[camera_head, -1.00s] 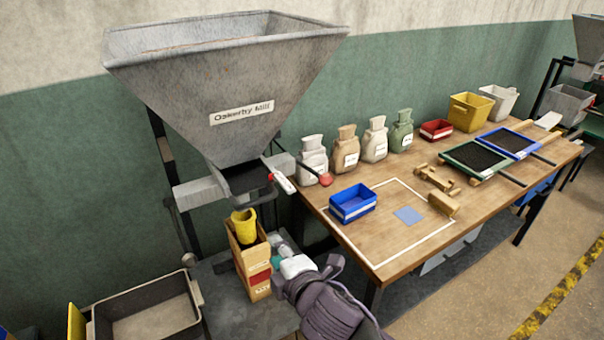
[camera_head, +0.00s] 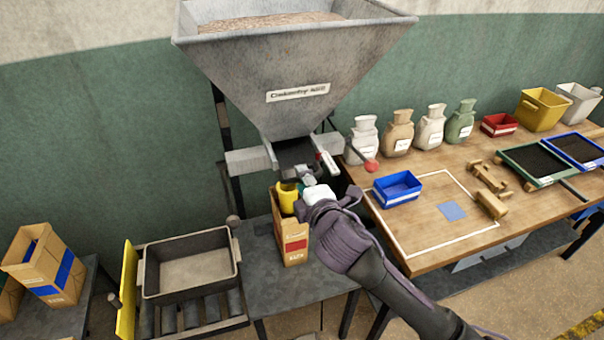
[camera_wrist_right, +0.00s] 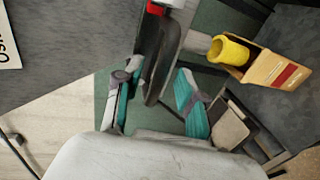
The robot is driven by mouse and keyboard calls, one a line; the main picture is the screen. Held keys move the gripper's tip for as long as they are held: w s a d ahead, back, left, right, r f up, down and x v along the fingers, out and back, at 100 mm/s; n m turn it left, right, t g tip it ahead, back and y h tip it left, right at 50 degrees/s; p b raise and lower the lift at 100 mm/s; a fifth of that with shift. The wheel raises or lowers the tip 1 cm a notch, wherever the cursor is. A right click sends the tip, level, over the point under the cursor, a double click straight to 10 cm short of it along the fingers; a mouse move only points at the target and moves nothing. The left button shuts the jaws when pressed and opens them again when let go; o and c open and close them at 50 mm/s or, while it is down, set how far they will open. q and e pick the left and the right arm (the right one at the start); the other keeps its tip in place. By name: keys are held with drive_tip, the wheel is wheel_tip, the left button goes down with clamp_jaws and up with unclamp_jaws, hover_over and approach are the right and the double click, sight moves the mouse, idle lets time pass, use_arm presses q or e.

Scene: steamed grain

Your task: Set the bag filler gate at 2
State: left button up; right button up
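The grey mill hopper (camera_head: 300,90) hangs over the bench with the filler gate (camera_head: 294,152) at its lower mouth. A white scale strip (camera_head: 328,162) with a red mark sits at the gate's right side; its setting is too small to read. My right gripper (camera_head: 304,181) is just below the gate. In the right wrist view, its two teal-padded fingers (camera_wrist_right: 157,98) are apart, with the dark gate handle (camera_wrist_right: 152,62) reaching toward the gap between them. I cannot tell whether they touch it. My left gripper is out of view.
A paper bag (camera_head: 293,243) with a yellow spout (camera_head: 287,197) stands below the gate, close to my right gripper. A red knob (camera_head: 371,166) sticks out at right. A grey tray (camera_head: 190,267) is at left. Sacks and bins stand on the wooden table (camera_head: 425,255).

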drive_tip(key=shift+x, duration=0.8)
drive_tip(key=shift+c, duration=0.2)
clamp_jaws()
